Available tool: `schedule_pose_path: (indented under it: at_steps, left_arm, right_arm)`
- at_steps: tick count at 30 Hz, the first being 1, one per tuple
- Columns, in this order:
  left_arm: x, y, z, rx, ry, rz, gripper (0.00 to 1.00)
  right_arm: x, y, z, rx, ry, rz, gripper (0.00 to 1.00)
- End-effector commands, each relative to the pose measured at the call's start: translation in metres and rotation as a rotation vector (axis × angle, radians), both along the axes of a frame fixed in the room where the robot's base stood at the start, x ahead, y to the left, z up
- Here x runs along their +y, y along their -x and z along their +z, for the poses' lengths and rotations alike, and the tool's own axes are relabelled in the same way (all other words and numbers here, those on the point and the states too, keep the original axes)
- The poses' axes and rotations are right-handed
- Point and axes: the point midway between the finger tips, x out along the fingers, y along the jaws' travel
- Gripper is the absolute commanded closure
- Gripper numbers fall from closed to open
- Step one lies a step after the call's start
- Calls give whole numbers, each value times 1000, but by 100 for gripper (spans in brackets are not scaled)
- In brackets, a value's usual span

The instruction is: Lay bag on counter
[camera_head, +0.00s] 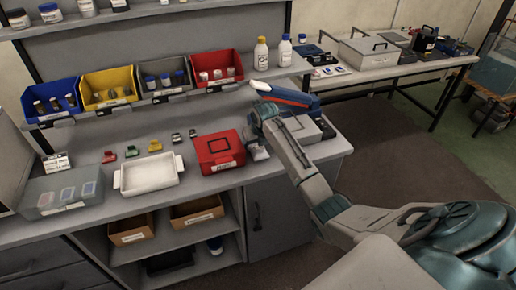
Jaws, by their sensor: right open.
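My right arm reaches in from the right over the counter (110,215). Its right gripper (259,141) is open, low over the counter, just right of the red case (219,150). A small pale grey item (257,153) shows just below the gripper, at the counter surface; I cannot tell whether it is a bag or whether the fingers touch it. A translucent box (65,195) at the left end of the counter holds several flat packets with coloured labels, possibly bags. My left gripper is not in view.
A white tray (149,175) stands on the counter left of the red case. Blue (50,100), yellow (109,87), grey and red bins line the shelf above, with two bottles (261,53) at its right. A grey box lies behind my right arm. Some front counter is bare.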

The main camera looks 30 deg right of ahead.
Motion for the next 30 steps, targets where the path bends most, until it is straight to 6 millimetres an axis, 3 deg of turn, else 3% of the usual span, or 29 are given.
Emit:
schedule_pose_path:
  at_steps: [5, 12, 13, 18, 26, 30]
  left_arm:
    - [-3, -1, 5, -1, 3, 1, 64]
    - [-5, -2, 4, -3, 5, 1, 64]
    - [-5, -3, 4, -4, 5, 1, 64]
    - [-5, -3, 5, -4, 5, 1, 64]
    - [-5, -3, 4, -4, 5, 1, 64]
    - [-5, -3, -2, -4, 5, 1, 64]
  right_arm:
    - [-1, -7, -14, 0, -1, -1, 33]
    - [-1, -8, -16, -3, -1, -1, 33]
    - [-1, -8, -16, -3, -1, -1, 35]
    - [-1, -8, -16, -2, -1, -1, 67]
    - [-1, -8, -15, -3, -1, -1, 71]
    - [-2, -9, -2, -6, 0, -1, 71]
